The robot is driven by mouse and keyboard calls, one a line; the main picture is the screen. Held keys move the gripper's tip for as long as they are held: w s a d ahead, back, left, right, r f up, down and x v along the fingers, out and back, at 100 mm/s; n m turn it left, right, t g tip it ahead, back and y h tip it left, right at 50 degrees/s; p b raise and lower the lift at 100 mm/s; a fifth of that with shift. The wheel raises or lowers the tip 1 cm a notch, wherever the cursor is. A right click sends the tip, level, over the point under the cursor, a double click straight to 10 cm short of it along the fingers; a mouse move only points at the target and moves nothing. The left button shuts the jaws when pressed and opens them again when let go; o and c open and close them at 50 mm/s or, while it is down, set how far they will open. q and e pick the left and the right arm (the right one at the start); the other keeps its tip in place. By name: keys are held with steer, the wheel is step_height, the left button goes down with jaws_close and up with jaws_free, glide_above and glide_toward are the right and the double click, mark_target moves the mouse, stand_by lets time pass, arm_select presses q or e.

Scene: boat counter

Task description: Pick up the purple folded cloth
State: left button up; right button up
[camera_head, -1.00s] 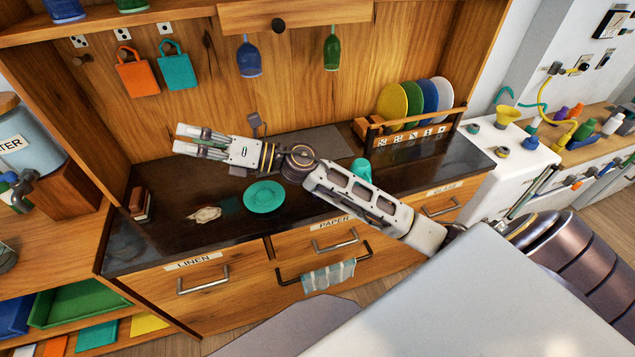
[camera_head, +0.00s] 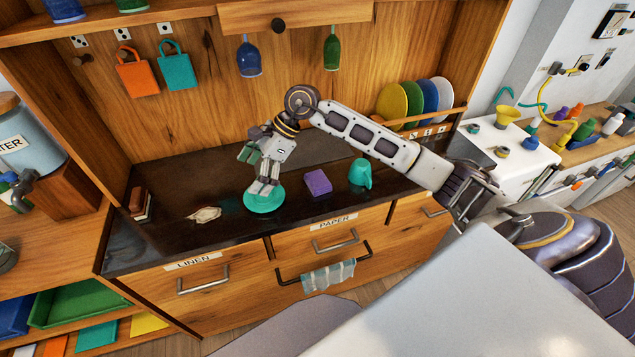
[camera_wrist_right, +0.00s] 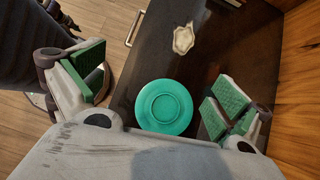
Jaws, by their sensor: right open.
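The purple folded cloth (camera_head: 318,182) lies on the dark counter (camera_head: 228,232), between the teal plate (camera_head: 264,203) and the teal mug (camera_head: 360,173). My right gripper (camera_head: 263,187) points down over the plate, left of the cloth, and is empty. In the right wrist view its green-padded fingers (camera_wrist_right: 158,88) are spread wide, with the plate (camera_wrist_right: 164,106) below between them. The cloth does not show in the right wrist view. My left gripper is not in view.
A crumpled pale item (camera_head: 204,214) lies left of the plate. A rack of upright plates (camera_head: 415,100) stands at the back right. A striped towel (camera_head: 328,277) hangs on a front rail (camera_head: 291,281). The counter's front is fairly clear.

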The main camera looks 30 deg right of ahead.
steer(key=w+d+h, duration=0.1)
steer(key=d+h, duration=0.3)
steer(key=d, duration=0.6)
steer(key=r+g+h, duration=0.1)
steer(key=r+h, duration=0.1)
steer(key=h, duration=0.2)
glide_above(321, 178)
steer(key=shift+w+a+f, duration=0.1)
steer(key=shift+a+f, duration=0.1)
steer(key=shift+a, duration=0.15)
steer(key=shift+f, duration=0.15)
steer(key=shift+f+p, duration=0.6)
steer(key=shift+f, duration=3.6)
steer(key=shift+f, duration=0.1)
steer(key=shift+d+f+p, duration=0.25)
steer(key=shift+f+p, duration=0.3)
steer(key=shift+f, duration=0.55)
steer(key=shift+f+p, duration=0.3)
steer(key=shift+f, duration=1.1)
